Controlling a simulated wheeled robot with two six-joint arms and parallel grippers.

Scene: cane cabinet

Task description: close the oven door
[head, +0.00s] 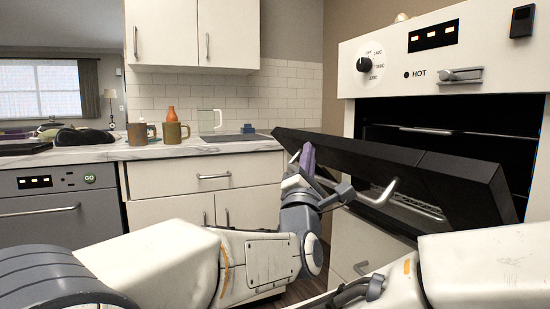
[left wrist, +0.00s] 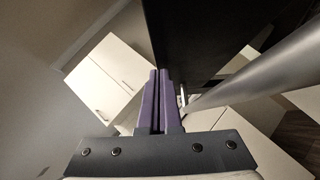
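The oven door (head: 420,170) is a thick black panel, partly open and tilted out from the white oven (head: 430,50). A metal bar handle (head: 372,197) runs along its outer face. My left gripper (head: 307,160) has purple fingers and is at the left end of the door, close to it. In the left wrist view, its fingers (left wrist: 157,100) are together with nothing seen between them. The black door (left wrist: 200,40) is just beyond them there, and the handle (left wrist: 260,75) passes on their right. I cannot tell whether the fingers touch the door. My right gripper is not visible.
The oven cavity (head: 450,118) is dark, with racks inside. A counter (head: 90,153) on the left bears mugs (head: 172,133) and a clear jug (head: 209,121). White drawers (head: 205,178) stand below, and a dishwasher (head: 60,215) is at the far left.

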